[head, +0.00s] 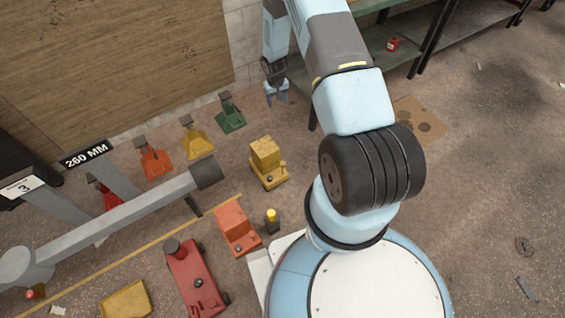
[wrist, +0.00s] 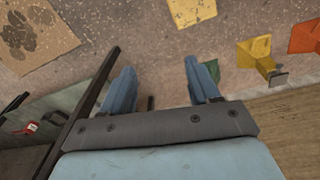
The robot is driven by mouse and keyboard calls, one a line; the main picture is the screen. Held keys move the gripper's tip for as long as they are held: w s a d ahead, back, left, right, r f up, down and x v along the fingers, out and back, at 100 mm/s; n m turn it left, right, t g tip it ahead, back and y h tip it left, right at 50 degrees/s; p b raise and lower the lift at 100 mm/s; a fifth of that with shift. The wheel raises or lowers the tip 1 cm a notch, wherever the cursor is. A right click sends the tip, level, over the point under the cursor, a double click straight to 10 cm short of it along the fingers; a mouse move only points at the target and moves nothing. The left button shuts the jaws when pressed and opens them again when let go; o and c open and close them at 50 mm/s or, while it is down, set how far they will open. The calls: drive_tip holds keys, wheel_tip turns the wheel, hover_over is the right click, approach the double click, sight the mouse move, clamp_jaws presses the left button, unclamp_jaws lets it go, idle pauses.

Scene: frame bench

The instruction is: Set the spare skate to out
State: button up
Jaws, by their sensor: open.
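Several machine-like pieces stand on the floor in the head view; which one is the spare skate I cannot tell. A red wheeled unit (head: 190,270) has dark knobs on top. An orange block-shaped unit (head: 235,226) stands above it, and a yellow one (head: 267,163) is further up; what looks like the yellow one shows at the top of the wrist view (wrist: 190,10). My gripper (head: 276,95) is open and empty near the wall, up and right of the green wedge (head: 230,115). In the wrist view my gripper's fingers (wrist: 160,72) are apart with bare floor between them.
A yellow wedge (head: 194,140) and an orange wedge (head: 154,160) line the wall. A grey beam (head: 125,220) with a dark end crosses the left, near a "260 MM" sign (head: 86,153). A small yellow-topped post (head: 272,220) stands near my base. Shelving (head: 430,30) is at the top; the right floor is mostly clear.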

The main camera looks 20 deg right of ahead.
drive_tip(key=g, duration=0.1)
hover_over(283, 163)
wheel_tip(283, 163, down, 22)
drive_tip(key=shift+y, duration=0.3)
drive_tip(key=f, duration=1.4)
drive_tip(key=shift+w, duration=0.2)
drive_tip(key=shift+c, duration=0.2)
clamp_jaws()
